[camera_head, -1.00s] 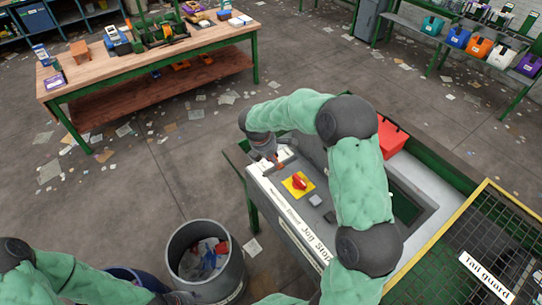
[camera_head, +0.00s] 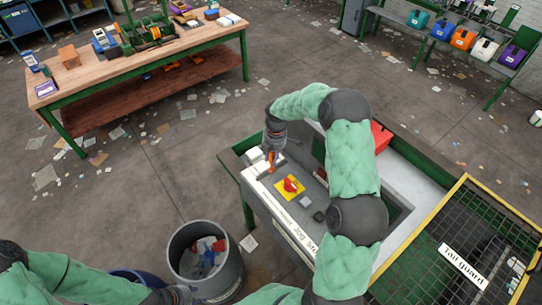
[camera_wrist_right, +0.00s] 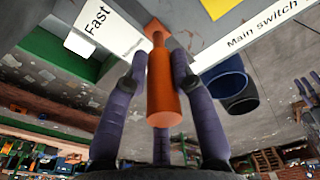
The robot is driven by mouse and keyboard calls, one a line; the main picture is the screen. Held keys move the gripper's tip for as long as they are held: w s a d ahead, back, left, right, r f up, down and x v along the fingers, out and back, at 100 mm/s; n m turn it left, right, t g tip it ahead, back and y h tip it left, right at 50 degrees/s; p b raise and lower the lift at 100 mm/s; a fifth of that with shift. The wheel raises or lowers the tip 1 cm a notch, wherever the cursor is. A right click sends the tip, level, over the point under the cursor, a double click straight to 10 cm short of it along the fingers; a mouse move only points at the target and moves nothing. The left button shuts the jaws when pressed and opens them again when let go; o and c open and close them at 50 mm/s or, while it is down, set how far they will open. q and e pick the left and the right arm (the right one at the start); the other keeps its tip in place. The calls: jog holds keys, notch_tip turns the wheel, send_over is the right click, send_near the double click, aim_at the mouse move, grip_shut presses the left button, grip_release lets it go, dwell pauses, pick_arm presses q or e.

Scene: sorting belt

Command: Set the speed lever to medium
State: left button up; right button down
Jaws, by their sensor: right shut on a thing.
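The orange speed lever (camera_head: 271,157) stands at the far left end of the grey control panel (camera_head: 318,228). My right gripper (camera_head: 272,149) is on it from above. In the right wrist view, the lever's orange handle (camera_wrist_right: 163,95) sits between the purple fingers of my right gripper (camera_wrist_right: 157,65), which is shut on it. A "Fast" label (camera_wrist_right: 95,25) is left of the lever's base there. Other speed labels are not readable, so I cannot tell the set speed. My left gripper (camera_head: 182,294) is low in the head view, near the bin; its fingers are unclear.
A red knob on a yellow plate (camera_head: 290,186) and grey buttons (camera_head: 306,202) are close beside the lever. A red box (camera_head: 381,138) and the yellow-framed tail guard (camera_head: 465,240) are to the right. A grey bin (camera_head: 181,241) stands in front left.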

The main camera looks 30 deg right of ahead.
jog(key=shift+s+a+f, duration=0.15)
jog(key=shift+a+f, duration=0.05)
jog(key=shift+a, duration=0.05)
jog(key=c, duration=1)
grip_release()
jog(key=shift+c, duration=0.2)
jog(key=shift+r, duration=0.15)
jog(key=shift+d+r, duration=0.15)
jog(key=r, duration=1.1)
jog(key=shift+d+r, duration=0.3)
jog(key=shift+d, duration=0.1)
jog(key=shift+f, duration=0.1)
